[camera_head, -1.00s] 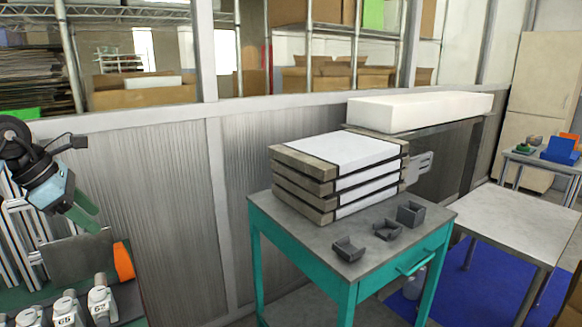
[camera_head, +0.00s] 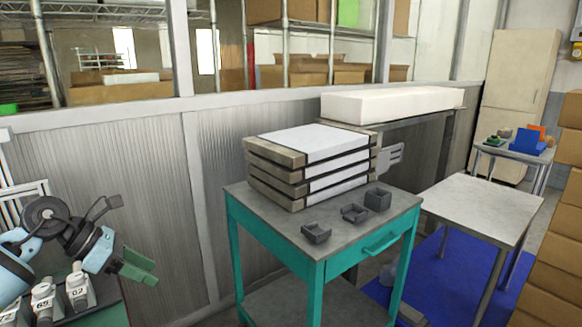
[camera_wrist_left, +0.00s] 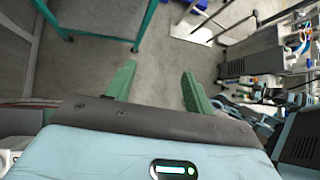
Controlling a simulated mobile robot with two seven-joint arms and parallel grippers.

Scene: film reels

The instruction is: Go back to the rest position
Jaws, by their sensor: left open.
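My left gripper (camera_head: 139,267) is at the lower left in the head view, with its green fingers pointing right and slightly down. In the left wrist view its two green fingers (camera_wrist_left: 155,88) stand apart with only grey floor between them. It is open and empty, left of the teal table (camera_head: 240,190) and clear of it. My right gripper does not show.
The teal table bears a stack of grey and white slabs (camera_head: 322,141) and small dark trays (camera_head: 316,234). Numbered white bottles (camera_head: 78,287) stand close below my left arm. A white table (camera_head: 480,205) and stacked boxes (camera_head: 560,215) are at the right.

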